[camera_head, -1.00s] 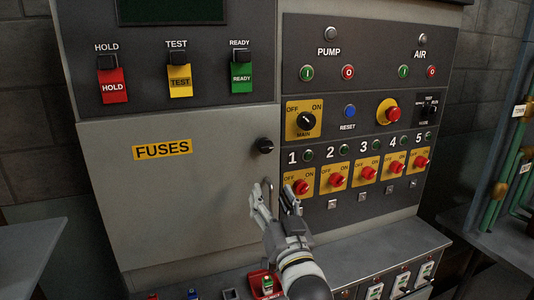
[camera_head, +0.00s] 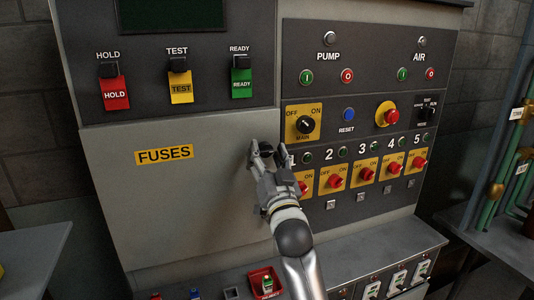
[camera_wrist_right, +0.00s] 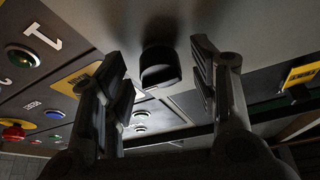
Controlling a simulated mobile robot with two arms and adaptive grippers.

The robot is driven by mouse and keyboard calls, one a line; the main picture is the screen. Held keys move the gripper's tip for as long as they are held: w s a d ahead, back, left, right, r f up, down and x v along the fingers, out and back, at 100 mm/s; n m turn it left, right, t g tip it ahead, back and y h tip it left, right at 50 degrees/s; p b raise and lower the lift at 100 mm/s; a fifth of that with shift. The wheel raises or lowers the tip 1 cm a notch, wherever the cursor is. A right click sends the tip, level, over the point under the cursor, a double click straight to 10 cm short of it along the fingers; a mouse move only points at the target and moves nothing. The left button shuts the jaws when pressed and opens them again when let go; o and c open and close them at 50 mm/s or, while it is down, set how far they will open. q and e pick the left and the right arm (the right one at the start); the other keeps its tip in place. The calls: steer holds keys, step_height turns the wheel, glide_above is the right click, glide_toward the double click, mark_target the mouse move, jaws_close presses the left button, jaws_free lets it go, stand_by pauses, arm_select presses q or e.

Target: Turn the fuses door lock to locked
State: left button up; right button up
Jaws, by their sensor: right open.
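The closed grey fuses door (camera_head: 180,215) carries a yellow FUSES label (camera_head: 164,154). Its black lock knob (camera_head: 265,149) is at the door's right edge, mostly hidden by my gripper in the head view. My right gripper (camera_head: 267,152) is open, with its fingers on either side of the knob. In the right wrist view, the dark knob (camera_wrist_right: 159,68) sits between the two spread fingers of my right gripper (camera_wrist_right: 166,80), with gaps on both sides. My left gripper is not in view.
Just right of the knob are the yellow MAIN switch (camera_head: 304,123) and a row of numbered red switches (camera_head: 337,181). Green pipes (camera_head: 507,160) stand at the far right.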

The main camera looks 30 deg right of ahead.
steer(key=c, duration=1)
